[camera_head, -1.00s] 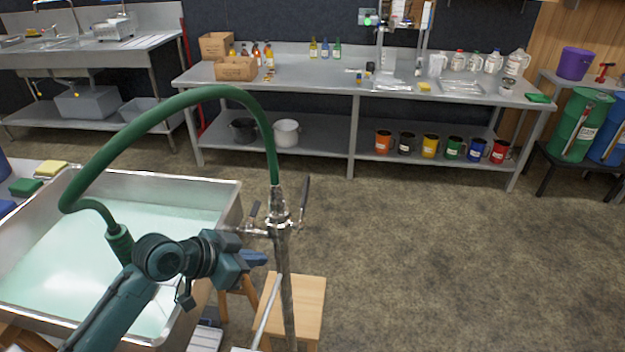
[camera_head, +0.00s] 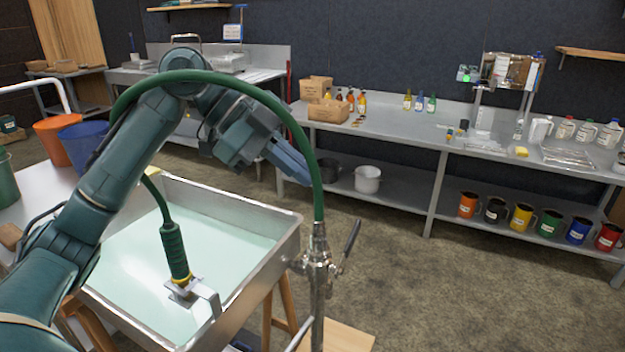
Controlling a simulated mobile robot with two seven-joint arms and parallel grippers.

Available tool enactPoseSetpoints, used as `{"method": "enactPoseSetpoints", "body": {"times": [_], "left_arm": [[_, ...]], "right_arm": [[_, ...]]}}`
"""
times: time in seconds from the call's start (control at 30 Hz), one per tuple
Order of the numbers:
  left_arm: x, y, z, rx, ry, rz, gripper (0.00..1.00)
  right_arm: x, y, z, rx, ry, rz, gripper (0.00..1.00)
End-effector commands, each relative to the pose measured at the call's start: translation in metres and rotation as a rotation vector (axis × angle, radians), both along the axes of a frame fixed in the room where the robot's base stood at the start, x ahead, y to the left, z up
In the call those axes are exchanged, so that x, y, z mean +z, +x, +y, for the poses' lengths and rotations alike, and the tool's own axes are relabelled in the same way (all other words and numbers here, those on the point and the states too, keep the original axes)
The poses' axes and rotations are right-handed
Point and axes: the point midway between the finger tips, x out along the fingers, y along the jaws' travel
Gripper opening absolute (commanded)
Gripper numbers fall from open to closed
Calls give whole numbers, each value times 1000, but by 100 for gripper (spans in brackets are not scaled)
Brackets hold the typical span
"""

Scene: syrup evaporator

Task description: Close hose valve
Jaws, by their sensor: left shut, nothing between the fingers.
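The hose valve is a metal fitting (camera_head: 318,256) on top of an upright metal pipe right of the evaporator pan. Its dark lever (camera_head: 350,242) sticks up and to the right. My left gripper (camera_head: 292,168) is shut and empty. In the picture it lies above and left of the valve, close to the hose; whether it touches the hose I cannot tell. My right gripper is not in view.
The metal pan (camera_head: 268,258) of pale liquid stands on wooden legs. A wooden stool (camera_head: 345,338) is at the foot of the pipe. A long steel bench (camera_head: 400,125) with bottles and several coloured mugs stands behind. The floor right of the pipe is clear.

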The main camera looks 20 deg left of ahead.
Motion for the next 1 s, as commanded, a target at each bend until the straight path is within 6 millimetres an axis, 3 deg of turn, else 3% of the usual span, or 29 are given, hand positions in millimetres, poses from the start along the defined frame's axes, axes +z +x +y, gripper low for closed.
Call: {"method": "enactPoseSetpoints", "body": {"times": [0.37,0.6,1.0], "left_arm": [[-54,16,-59,-4,-2,6,0],[-85,28,-58,1,-2,6,0],[-94,30,-58,-2,2,6,0]], "right_arm": [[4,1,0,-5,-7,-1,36],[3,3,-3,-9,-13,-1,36],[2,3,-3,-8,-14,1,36]]}}
